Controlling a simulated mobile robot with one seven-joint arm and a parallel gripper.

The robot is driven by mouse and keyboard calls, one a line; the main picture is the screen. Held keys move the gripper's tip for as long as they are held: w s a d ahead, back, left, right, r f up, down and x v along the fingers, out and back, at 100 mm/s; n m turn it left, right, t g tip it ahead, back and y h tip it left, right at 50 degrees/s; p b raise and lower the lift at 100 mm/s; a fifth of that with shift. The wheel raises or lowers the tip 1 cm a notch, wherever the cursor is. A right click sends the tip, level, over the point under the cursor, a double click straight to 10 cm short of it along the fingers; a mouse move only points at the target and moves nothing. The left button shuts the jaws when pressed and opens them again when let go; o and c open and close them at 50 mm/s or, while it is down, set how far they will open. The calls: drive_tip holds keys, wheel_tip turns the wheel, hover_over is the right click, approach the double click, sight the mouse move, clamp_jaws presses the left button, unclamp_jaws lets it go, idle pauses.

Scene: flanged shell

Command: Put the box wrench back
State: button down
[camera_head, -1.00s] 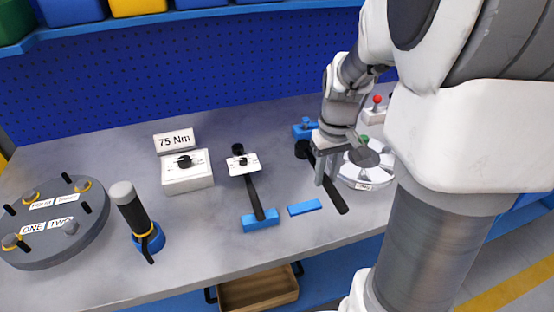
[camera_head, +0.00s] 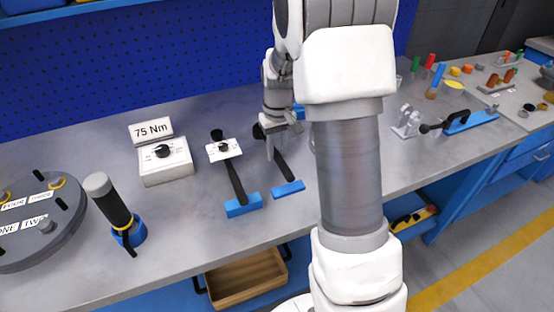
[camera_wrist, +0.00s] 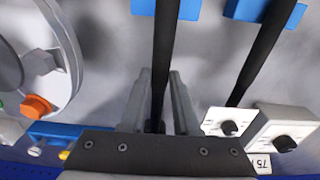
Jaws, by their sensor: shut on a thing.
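The box wrench is a black bar (camera_head: 283,165) with a dark round head at its far end, partly hidden by my gripper. My gripper (camera_head: 283,142) points down and is shut on the wrench near its head. In the wrist view the black bar (camera_wrist: 166,45) runs between my two fingers (camera_wrist: 160,90). The handle's near end is over a blue rest block (camera_head: 287,189), and blue (camera_wrist: 188,9) shows on both sides of it in the wrist view. I cannot tell whether the handle touches the block.
Left of it, a similar black tool with a white plate (camera_head: 224,149) lies on another blue block (camera_head: 243,205). A white dial box (camera_head: 165,162) stands beside it under a 75 Nm sign. A silver flanged disc (camera_wrist: 55,55) is close to my gripper in the wrist view.

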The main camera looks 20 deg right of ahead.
sight(277, 153)
drive_tip(key=shift+f, duration=1.55)
drive_tip(key=shift+f+b, duration=0.1)
drive_tip(key=shift+b, duration=0.2)
drive_tip(key=shift+f, duration=0.15)
drive_tip(key=c, duration=0.6)
unclamp_jaws()
drive_tip(key=shift+c, duration=0.2)
